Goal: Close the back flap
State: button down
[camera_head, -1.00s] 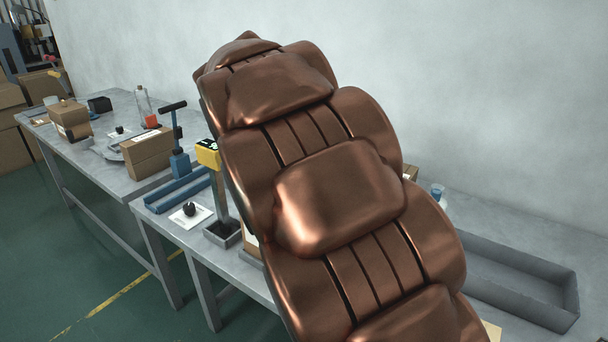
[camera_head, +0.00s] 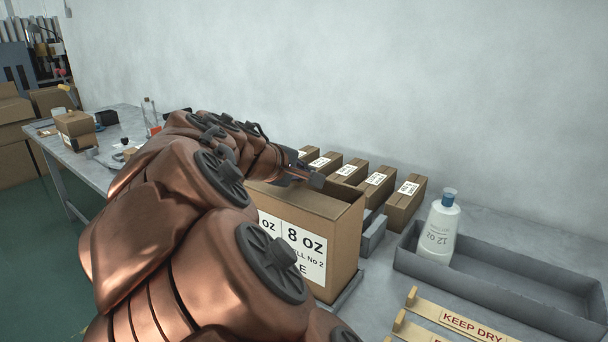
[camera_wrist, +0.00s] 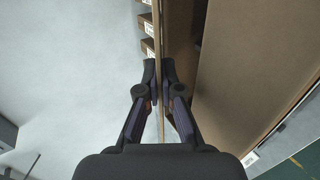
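The cardboard box (camera_head: 335,238) stands on the bench with a white "8 OZ" label on its front. A broad cardboard panel (camera_wrist: 255,60) of it fills the right of the wrist view, with a darker brown strip (camera_wrist: 183,30) beside it. A thin cardboard edge, which looks like the back flap (camera_wrist: 157,22), runs upright in the wrist view. My gripper (camera_wrist: 160,68) has its two fingers close together, one on each side of this edge, seemingly pinching it. In the head view my gripper (camera_head: 305,173) is over the box's back side, and my arm hides the box's left part.
Several small labelled cartons (camera_head: 376,186) stand in a row behind the box, near the wall. A grey tray (camera_head: 500,290) with a white bottle (camera_head: 438,228) is to the right. Wooden "KEEP DRY" strips (camera_head: 465,322) lie in front.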

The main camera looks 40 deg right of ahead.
jog(key=c, duration=1.4)
grip_release()
jog(key=shift+o, duration=0.2)
jog(key=shift+r, duration=0.15)
